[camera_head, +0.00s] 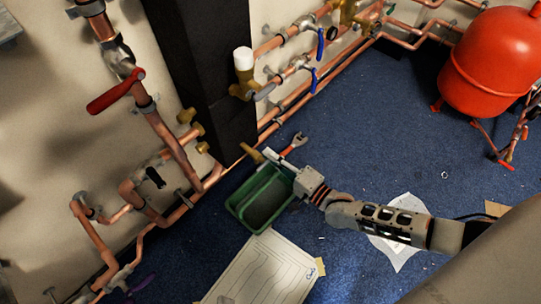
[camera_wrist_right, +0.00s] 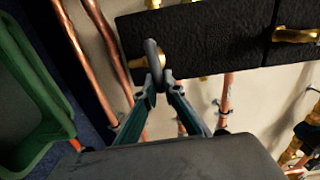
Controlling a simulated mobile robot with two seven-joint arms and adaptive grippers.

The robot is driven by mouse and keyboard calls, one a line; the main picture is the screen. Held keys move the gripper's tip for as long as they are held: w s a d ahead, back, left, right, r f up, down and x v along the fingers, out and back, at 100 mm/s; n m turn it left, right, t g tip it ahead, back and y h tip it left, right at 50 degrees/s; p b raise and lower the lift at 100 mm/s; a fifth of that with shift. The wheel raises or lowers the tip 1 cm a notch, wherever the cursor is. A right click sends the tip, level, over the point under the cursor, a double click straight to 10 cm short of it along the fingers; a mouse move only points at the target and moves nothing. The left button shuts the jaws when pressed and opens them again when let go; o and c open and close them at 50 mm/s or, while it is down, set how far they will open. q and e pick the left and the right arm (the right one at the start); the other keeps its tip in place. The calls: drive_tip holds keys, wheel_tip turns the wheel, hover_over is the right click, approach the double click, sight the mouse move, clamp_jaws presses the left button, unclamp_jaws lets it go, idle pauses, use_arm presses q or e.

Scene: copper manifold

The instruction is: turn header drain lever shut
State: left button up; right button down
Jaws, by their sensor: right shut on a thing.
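In the right wrist view a small grey lever (camera_wrist_right: 154,58), which looks like the drain lever, sits on a brass valve body (camera_wrist_right: 134,62) at the black insulated header (camera_wrist_right: 205,38). My right gripper (camera_wrist_right: 161,84) is shut on the lower end of this lever. In the head view my right gripper (camera_head: 272,156) reaches in from the right, above the green tray's upper edge. A brass stub (camera_head: 252,153) shows just beyond its fingertips. The lever itself is too small to make out there. My left gripper is not in view.
A red-handled valve (camera_head: 115,92), copper pipes (camera_head: 176,152) and blue levers (camera_head: 320,43) line the wall. A red tank (camera_head: 490,62) stands at right. The blue carpet between is mostly clear.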

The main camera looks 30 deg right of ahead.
drive_tip(key=shift+s+f+m, duration=0.1)
drive_tip(key=shift+f+m, duration=0.1)
drive_tip(key=shift+m, duration=0.3)
drive_tip(key=c, duration=2.1)
unclamp_jaws()
drive_tip(key=shift+c, duration=0.2)
drive_tip(key=v, duration=1.2)
drive_tip(key=shift+r, duration=0.1)
